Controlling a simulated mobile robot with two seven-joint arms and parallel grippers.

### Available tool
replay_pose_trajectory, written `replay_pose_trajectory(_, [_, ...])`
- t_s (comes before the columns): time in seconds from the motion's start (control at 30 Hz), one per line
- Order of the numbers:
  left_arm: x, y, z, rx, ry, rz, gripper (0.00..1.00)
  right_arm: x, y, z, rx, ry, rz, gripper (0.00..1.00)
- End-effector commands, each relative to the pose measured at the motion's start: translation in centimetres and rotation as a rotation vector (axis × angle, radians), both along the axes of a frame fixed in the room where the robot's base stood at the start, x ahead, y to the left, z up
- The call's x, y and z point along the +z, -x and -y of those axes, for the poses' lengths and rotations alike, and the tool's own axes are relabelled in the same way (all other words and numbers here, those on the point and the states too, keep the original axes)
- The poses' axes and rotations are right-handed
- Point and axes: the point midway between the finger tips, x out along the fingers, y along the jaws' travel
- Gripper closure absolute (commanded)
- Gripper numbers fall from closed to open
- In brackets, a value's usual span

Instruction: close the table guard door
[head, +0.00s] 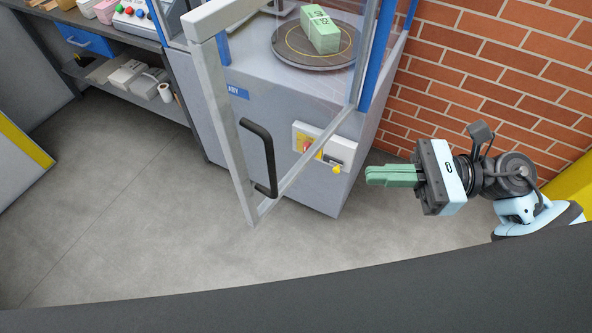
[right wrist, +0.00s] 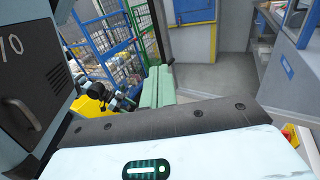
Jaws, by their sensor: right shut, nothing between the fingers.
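The table guard door (head: 233,130) stands swung open in the head view, a clear panel in a pale metal frame with a black handle (head: 262,158). Behind it, a green block (head: 320,30) sits on a round dark turntable (head: 285,58) on the grey machine. My right gripper (head: 368,176) is shut and empty, its green fingers pointing left. It is apart from the door, to the right of the door's lower edge and the machine's front corner. Its fingers also show in the right wrist view (right wrist: 159,80). My left gripper is not in view.
A control panel with a red button (head: 307,145) is on the machine front. A brick wall (head: 480,80) is at the right, with something yellow (head: 575,185) near it. A shelf bench (head: 120,75) stands at upper left. The floor left of the door is clear.

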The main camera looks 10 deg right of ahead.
Motion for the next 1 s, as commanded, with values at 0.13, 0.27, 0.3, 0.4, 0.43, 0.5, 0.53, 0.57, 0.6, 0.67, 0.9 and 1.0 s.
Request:
replay_pose_trajectory(0.13, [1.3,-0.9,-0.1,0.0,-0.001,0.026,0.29,0.6,-0.3,-2.1,0.002,-0.005,0.008,1.0])
replay_pose_trajectory(0.27, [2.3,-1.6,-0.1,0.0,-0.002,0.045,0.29,0.8,-0.8,-4.5,0.002,-0.007,0.009,1.0])
replay_pose_trajectory(0.3, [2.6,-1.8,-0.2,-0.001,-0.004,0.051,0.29,0.8,-0.9,-5.3,0.001,-0.007,0.009,1.0])
replay_pose_trajectory(0.4, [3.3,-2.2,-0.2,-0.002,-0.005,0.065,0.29,0.8,-1.3,-7.1,0.0,-0.006,0.01,1.0])
replay_pose_trajectory(0.43, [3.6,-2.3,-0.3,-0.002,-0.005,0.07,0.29,0.8,-1.3,-7.7,0.0,-0.008,0.008,1.0])
replay_pose_trajectory(0.5, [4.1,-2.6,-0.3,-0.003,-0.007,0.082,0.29,0.7,-1.6,-8.9,0.001,-0.007,0.007,1.0])
replay_pose_trajectory(0.53, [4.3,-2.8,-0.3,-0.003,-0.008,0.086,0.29,0.7,-1.6,-9.4,0.001,-0.006,0.009,1.0])
replay_pose_trajectory(0.57, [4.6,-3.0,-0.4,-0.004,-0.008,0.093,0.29,0.7,-1.7,-9.9,0.001,-0.007,0.007,1.0])
replay_pose_trajectory(0.6, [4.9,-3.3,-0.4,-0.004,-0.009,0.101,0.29,0.7,-1.9,-10.5,0.0,-0.006,0.007,1.0])
replay_pose_trajectory(0.67, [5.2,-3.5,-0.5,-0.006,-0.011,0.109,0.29,0.7,-2.0,-11.3,0.0,-0.006,0.007,1.0])
replay_pose_trajectory(0.9, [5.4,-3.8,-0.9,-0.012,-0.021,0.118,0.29,0.2,-2.3,-12.9,-0.001,-0.004,0.001,1.0])
replay_pose_trajectory(1.0, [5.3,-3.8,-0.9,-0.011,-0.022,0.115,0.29,0.1,-2.3,-13.1,-0.001,-0.003,0.0,1.0])
